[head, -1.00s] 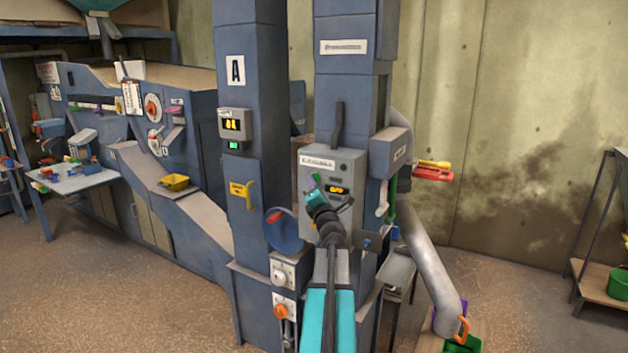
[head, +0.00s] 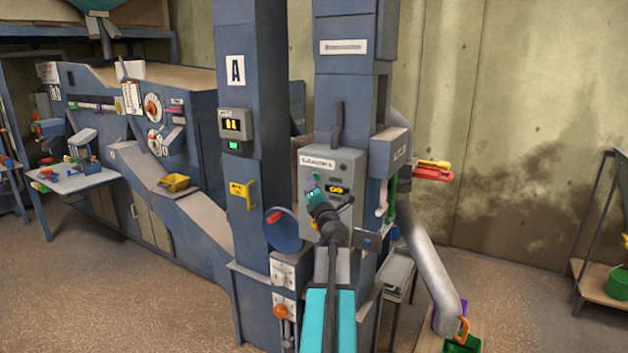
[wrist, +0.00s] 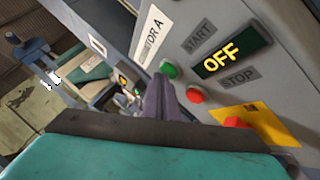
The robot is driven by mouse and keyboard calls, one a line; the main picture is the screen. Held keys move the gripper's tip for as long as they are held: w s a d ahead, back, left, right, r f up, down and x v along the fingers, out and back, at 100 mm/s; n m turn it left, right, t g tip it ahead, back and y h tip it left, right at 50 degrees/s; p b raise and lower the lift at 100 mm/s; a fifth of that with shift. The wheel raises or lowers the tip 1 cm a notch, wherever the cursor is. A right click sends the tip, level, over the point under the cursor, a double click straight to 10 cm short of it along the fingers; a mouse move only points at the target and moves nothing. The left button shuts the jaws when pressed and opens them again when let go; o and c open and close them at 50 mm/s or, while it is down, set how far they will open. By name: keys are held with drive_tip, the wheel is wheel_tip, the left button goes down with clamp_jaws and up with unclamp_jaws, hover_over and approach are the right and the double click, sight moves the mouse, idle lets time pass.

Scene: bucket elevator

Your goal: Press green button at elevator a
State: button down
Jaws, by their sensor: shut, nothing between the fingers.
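The control box (head: 345,165) of elevator A is grey and fixed to the front of the blue column. In the wrist view, the round green button (wrist: 169,71) sits by the START label and a round red button (wrist: 194,95) by the STOP label. Between the labels a display (wrist: 220,56) reads OFF in yellow. My gripper (wrist: 159,82) is shut and empty. Its dark fingertips are just left of and below the green button in that view; I cannot tell whether they touch it. In the head view my gripper (head: 314,191) is in front of the box and hides part of its lower face.
A red knob (wrist: 236,122) on a yellow plate is close to my gripper. A blue disc with a red handle (head: 284,229) stands left of my arm. A handle (head: 337,124) sticks up above the box. Open floor (head: 525,290) lies to the right.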

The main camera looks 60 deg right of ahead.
drive_tip(key=shift+d, duration=0.2)
idle(0.3)
drive_tip(key=shift+a, duration=0.9)
drive_tip(key=shift+a, duration=0.1)
drive_tip(key=shift+a, duration=2.45)
